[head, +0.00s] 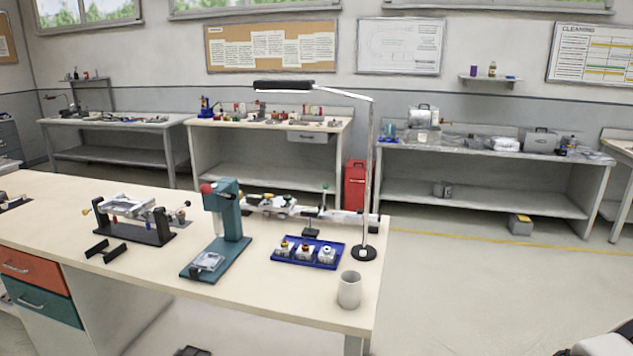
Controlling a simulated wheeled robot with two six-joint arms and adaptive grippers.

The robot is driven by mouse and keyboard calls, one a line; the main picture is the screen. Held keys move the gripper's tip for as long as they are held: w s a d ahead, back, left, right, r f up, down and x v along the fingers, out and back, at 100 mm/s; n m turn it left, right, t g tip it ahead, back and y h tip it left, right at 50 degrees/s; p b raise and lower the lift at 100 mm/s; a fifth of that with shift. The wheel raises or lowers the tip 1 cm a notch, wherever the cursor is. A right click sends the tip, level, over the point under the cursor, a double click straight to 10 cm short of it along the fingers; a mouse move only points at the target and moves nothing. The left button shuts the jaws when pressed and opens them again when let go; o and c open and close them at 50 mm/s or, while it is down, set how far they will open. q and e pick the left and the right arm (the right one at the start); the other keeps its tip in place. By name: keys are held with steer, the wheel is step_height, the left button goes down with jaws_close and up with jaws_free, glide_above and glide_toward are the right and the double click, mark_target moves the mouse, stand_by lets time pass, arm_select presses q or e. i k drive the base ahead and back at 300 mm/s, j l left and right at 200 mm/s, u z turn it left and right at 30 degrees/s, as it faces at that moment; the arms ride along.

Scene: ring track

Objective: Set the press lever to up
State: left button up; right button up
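The teal press (232,214) stands upright on the near workbench, left of the picture's middle. Its flat base reaches toward the front edge, with a light metal plate (208,262) on it. The press lever's red knob (207,188) shows at the upper left of the press head. The lever's arm is too small to make out, so I cannot tell its exact angle. Neither of my grippers shows in the head view, and nothing is touching the press.
A blue tray (277,260) with several small parts, a lamp base (362,254) and a white cup (349,290) stand right of the press. A black fixture (150,236) and dark brackets (98,247) lie left. Open floor (480,290) is at the right.

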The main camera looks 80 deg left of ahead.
mark_target(206, 189)
steer(key=u, duration=3.4)
